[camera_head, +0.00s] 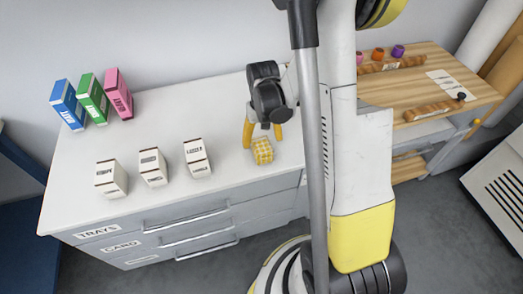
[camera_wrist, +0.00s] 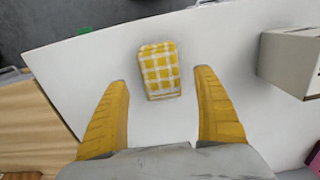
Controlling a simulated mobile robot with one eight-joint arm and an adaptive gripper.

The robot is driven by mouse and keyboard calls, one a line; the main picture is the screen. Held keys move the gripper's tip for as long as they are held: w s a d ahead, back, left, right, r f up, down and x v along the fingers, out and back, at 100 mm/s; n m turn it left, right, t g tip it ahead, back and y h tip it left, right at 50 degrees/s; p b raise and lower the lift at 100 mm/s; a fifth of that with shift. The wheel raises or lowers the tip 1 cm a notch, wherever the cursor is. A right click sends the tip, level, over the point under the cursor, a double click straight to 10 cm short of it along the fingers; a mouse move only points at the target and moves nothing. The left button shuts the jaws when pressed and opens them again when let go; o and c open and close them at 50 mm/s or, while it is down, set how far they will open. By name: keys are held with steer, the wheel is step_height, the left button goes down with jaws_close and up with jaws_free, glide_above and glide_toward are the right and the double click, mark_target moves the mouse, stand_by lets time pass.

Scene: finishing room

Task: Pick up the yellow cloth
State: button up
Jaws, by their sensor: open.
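The yellow cloth (camera_head: 262,151) is a small yellow and white checked bundle on the white cabinet top, near its front edge. In the wrist view the cloth (camera_wrist: 160,72) lies flat-sided on the white surface, just beyond and between the lines of my two fingers. My gripper (camera_head: 262,134) points down at the cloth, with its yellow fingers apart. In the wrist view my gripper (camera_wrist: 161,95) is open with nothing between its fingertips. I cannot tell its exact height above the surface.
Several white labelled boxes stand left of the cloth, the nearest white box (camera_head: 197,158) close by. Blue (camera_head: 68,104), green (camera_head: 92,98) and pink (camera_head: 119,93) boxes stand at the back left. A wooden bench (camera_head: 430,75) is at the right. The white cabinet top (camera_head: 190,110) has clear room centrally.

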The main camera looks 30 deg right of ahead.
mark_target(262, 144)
step_height(262, 144, down, 4)
steer(key=shift+f+b, duration=0.25)
steer(key=shift+b, duration=0.65)
steer(key=shift+r, duration=0.1)
steer(key=c, duration=1.3)
steer(key=shift+r+p, duration=0.35)
steer(key=shift+r, duration=0.1)
steer(key=r, duration=0.1)
steer(key=r+p, duration=0.2)
steer(key=r, duration=0.1)
steer(key=shift+s+d, duration=0.2)
steer(key=shift+d, duration=0.05)
steer(key=s+d+r+p, duration=0.2)
steer(key=s+d+r, duration=0.4)
steer(key=d, duration=0.2)
steer(key=shift+s+d+p, duration=0.25)
steer(key=shift+d+p, duration=0.15)
